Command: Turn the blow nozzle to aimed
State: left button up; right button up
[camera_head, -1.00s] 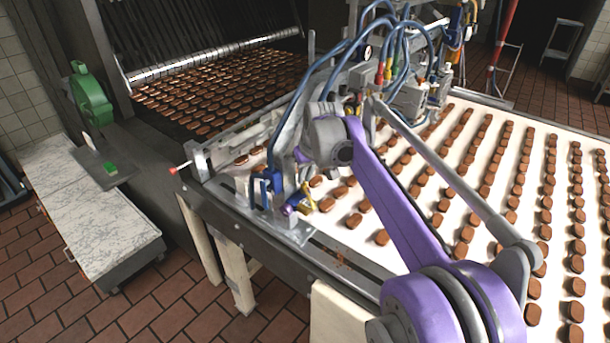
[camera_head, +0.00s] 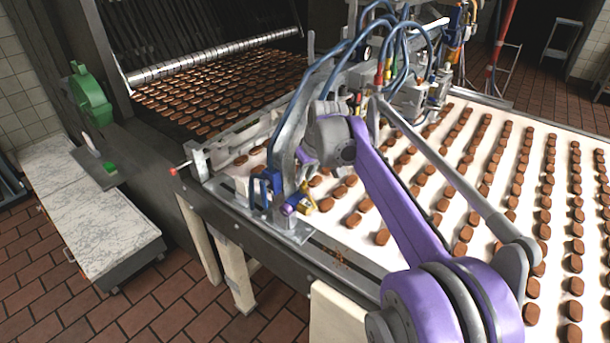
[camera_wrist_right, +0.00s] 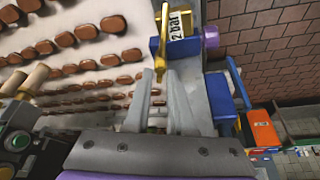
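The blow nozzle appears to be the slim yellow piece on a blue block labelled "2 bar"; the yellow piece (camera_wrist_right: 161,50) points toward me in the right wrist view. In the head view a yellow part (camera_head: 304,200) shows beside the purple cylinder at the belt's near edge. My right gripper (camera_wrist_right: 160,74) has its two grey fingers apart, with the yellow piece's end in line with the gap between them. I cannot tell whether they touch it. My left gripper is not in view.
A white belt (camera_head: 460,135) carries rows of brown biscuits close to the gripper. Blue hoses (camera_head: 330,75) and a machine head hang over it. A blue fitting (camera_head: 262,184) stands left of the nozzle. A marble-topped bench (camera_head: 95,225) is at the left.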

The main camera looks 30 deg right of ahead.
aim_at(313, 202)
jog(key=v, duration=1)
jog(key=shift+r, duration=0.4)
jog(key=shift+s+a, duration=0.1)
jog(key=shift+s, duration=0.05)
jog(key=s+a+f, duration=0.7)
jog(key=s+f, duration=0.4)
jog(key=s+a+f+t, duration=0.1)
jog(key=s+a+f, duration=0.7)
jog(key=s+f, duration=0.3)
jog(key=shift+s+f+t, duration=0.3)
jog(key=shift+f, duration=0.25)
jog(key=shift+a, duration=0.1)
